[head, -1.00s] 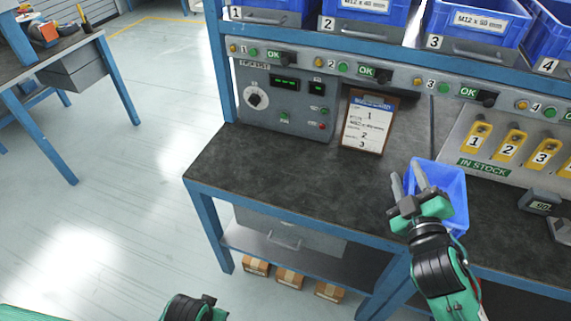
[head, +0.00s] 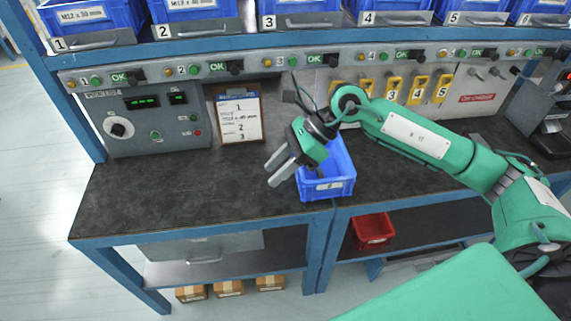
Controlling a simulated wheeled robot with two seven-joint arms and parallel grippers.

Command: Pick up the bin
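A blue open bin (head: 328,189) stands upright on the dark worktop near its front edge, right of the middle of the head view. My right gripper (head: 274,173) is above the worktop at the bin's left side, fingers pointing left and down. Its two grey fingers are apart with nothing visible between them. The gripper's body and wrist cover the bin's upper left part; I cannot tell whether they touch it. My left gripper is not in view.
A shelf of numbered blue bins (head: 300,8) runs above a button rail (head: 215,68). A clipboard (head: 239,117) and a grey control box (head: 150,122) stand behind the worktop. A red bin (head: 373,229) sits on the lower shelf. The worktop's left part is clear.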

